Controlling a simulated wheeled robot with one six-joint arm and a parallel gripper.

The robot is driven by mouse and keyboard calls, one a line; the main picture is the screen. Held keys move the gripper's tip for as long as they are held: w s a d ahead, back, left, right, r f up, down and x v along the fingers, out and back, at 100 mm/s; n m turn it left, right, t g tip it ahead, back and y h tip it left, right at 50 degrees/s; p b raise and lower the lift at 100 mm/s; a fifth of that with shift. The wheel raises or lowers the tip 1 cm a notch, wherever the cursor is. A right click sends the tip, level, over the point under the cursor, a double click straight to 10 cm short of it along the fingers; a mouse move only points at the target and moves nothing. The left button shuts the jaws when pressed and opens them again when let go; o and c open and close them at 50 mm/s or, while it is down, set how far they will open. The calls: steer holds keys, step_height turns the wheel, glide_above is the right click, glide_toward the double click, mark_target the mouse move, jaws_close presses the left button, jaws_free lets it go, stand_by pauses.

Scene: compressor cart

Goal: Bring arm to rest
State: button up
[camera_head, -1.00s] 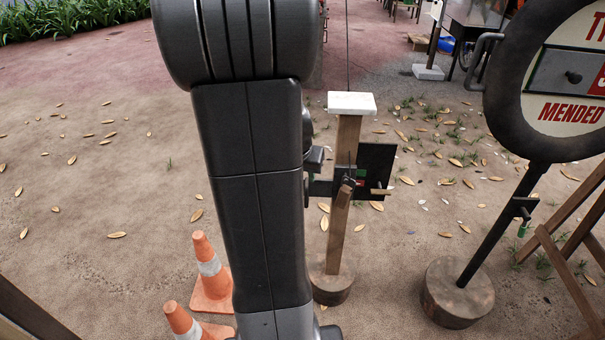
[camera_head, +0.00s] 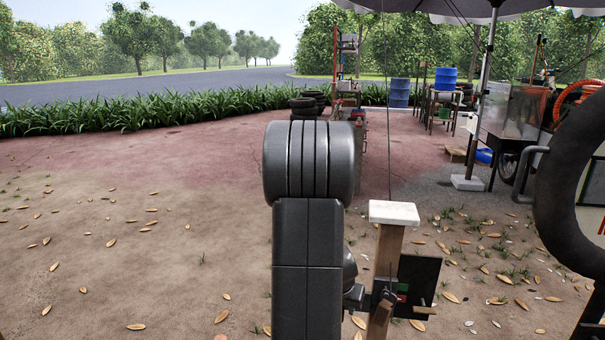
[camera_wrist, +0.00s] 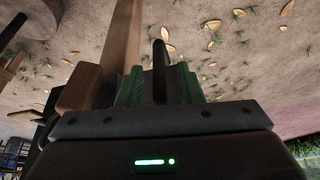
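My arm (camera_head: 308,250) rises in the middle of the head view and hides part of what is behind it. My gripper (camera_wrist: 160,82) shows its two green fingers standing apart in the wrist view. A dark upright rod (camera_wrist: 160,60) with a rounded end shows between them; I cannot tell whether they touch it. A wooden post (camera_head: 388,250) with a white cap (camera_head: 394,213) stands right of my arm. A black panel (camera_head: 418,275) is beside the post, and the gripper end is close to both. The post also appears beside the fingers in the wrist view (camera_wrist: 121,45).
A metal cart (camera_head: 510,120) and umbrella pole (camera_head: 484,110) stand farther back right. Stacked tyres (camera_head: 306,106) and blue drums (camera_head: 399,92) are behind. The leaf-strewn ground at left (camera_head: 130,260) is clear.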

steer(key=shift+w+d+f, duration=0.1)
steer(key=shift+w+f, duration=0.15)
steer(key=shift+f, duration=0.45)
steer(key=shift+r, duration=0.25)
steer(key=shift+s+r, duration=0.1)
steer(key=p+v, duration=0.4)
steer(key=v, duration=0.9)
steer(key=b+x, duration=0.4)
steer(key=x, duration=0.9)
steer(key=shift+f, duration=0.3)
step_height(320, 180, up, 3)
steer(key=p, duration=0.3)
steer(key=shift+f, duration=0.1)
step_height(320, 180, up, 9)
steer(key=p, duration=1.1)
steer(key=v, duration=0.3)
steer(key=shift+p, duration=0.4)
